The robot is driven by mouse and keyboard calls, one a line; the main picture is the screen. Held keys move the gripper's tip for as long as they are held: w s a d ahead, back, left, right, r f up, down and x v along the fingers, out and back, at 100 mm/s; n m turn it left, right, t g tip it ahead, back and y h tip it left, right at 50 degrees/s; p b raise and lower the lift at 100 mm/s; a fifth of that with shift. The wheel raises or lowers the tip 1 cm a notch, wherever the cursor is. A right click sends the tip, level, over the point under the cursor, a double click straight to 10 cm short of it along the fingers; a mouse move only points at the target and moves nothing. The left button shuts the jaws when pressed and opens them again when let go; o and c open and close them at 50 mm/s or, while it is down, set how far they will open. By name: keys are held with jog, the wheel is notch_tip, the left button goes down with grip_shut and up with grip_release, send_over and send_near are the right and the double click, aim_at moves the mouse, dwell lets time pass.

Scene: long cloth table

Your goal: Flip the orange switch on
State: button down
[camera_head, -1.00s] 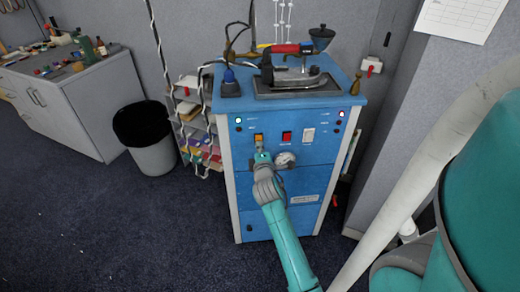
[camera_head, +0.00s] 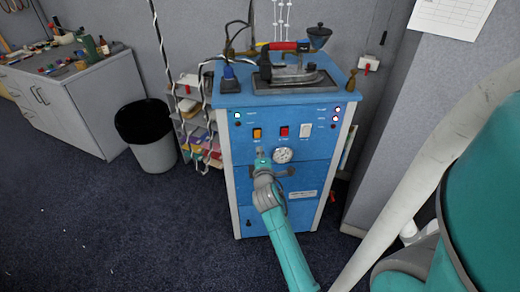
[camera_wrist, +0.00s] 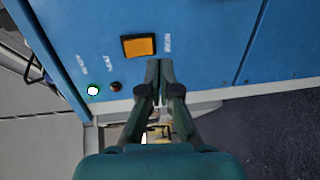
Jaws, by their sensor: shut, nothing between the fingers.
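The orange switch (camera_head: 257,134) is on the front panel of the blue cabinet (camera_head: 307,172), left of a red switch (camera_head: 284,131) and a white switch (camera_head: 305,130). In the wrist view the orange switch (camera_wrist: 139,46) sits just beyond and to the left of my fingertips. My gripper (camera_head: 259,152) is shut and empty, just below the orange switch in the head view. In the wrist view my gripper (camera_wrist: 159,64) has its fingertips together, beside the switch and apart from it. Which way the switch is tipped is too small to tell.
A round gauge (camera_head: 283,155) sits right of my gripper. A black-lined bin (camera_head: 147,130) and a drawer unit (camera_head: 75,100) stand at the left. Carpet in front of the cabinet is clear.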

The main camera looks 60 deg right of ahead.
jog(key=f+v, duration=0.1)
jog(key=v, duration=0.7)
jog(key=shift+a+f, duration=0.2)
jog(key=shift+f, duration=0.25)
jog(key=shift+s, duration=0.15)
